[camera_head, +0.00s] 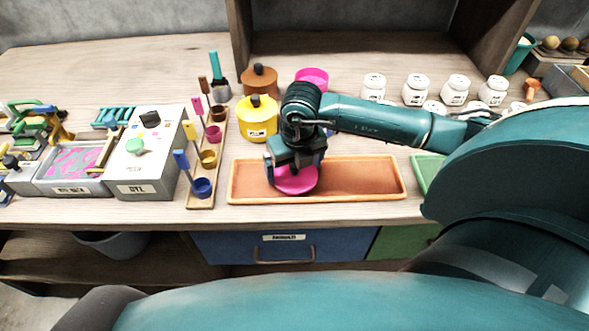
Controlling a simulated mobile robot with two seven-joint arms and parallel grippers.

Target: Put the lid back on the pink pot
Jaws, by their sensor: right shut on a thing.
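The pink lid (296,181) is in my right gripper (294,176), over the left part of the orange-brown tray (365,179). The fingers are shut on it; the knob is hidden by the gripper. I cannot tell whether the lid touches the tray. The pink pot (312,75) stands at the back, behind my right wrist, and its lower part is hidden. Its top shows no lid. My left gripper is not in view.
A yellow lidded pot (259,121) and a brown lidded pot (260,80) stand left of the pink pot. Several white jars (415,89) stand at the back right. A rack of coloured cups (206,158) is left of the tray.

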